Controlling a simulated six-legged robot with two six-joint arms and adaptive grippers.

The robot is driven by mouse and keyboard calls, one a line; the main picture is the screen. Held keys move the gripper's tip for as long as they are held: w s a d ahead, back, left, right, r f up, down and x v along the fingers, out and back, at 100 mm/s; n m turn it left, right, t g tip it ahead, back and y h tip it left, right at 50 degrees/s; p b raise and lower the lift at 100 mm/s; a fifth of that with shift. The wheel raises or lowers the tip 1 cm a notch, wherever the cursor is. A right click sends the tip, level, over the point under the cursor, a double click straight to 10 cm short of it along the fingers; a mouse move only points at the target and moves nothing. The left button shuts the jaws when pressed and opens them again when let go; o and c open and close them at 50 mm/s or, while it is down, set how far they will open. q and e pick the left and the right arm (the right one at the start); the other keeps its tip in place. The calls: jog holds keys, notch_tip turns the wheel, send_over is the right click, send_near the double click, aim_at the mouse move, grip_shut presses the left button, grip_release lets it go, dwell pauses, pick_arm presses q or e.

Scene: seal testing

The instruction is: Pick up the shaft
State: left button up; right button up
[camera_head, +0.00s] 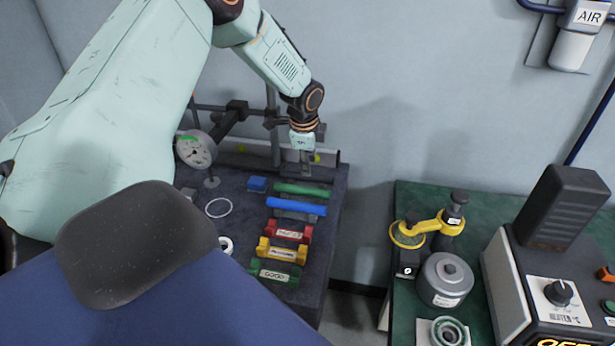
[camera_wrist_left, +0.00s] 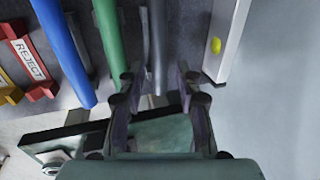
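A blue shaft (camera_head: 297,206) and a green shaft (camera_head: 301,189) lie side by side on the dark bench; both also show in the left wrist view, blue (camera_wrist_left: 66,50) and green (camera_wrist_left: 109,38). A dark grey shaft (camera_wrist_left: 159,45) lies beside the green one, in line with the gap between my left fingers. The task does not say which shaft is meant. My left gripper (camera_head: 306,170) points down just behind the green shaft. In the left wrist view its fingers (camera_wrist_left: 158,82) are apart, with no clear contact. My right gripper is out of view.
Red (camera_head: 288,232), yellow (camera_head: 281,251) and green (camera_head: 275,273) labelled holders stand in front of the shafts. A dial gauge (camera_head: 196,149) stands left. A pale bar (camera_wrist_left: 227,38) lies right of my fingers in the wrist view. The wall is close behind.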

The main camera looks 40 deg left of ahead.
pick_arm(q)
jog(key=f, duration=0.1)
jog(key=a+f, duration=0.1)
jog(key=f, duration=0.3)
jog(key=shift+w+a+b, duration=0.2)
jog(key=shift+a+b, duration=0.1)
jog(key=shift+a, duration=0.05)
jog(key=shift+w+d+r, duration=0.1)
jog(key=shift+d+r, duration=0.05)
jog(key=shift+d, duration=0.25)
jog(key=shift+c, duration=0.2)
jog(key=shift+a, duration=0.3)
jog(key=c, duration=0.6)
jog(key=shift+d, duration=0.15)
grip_shut()
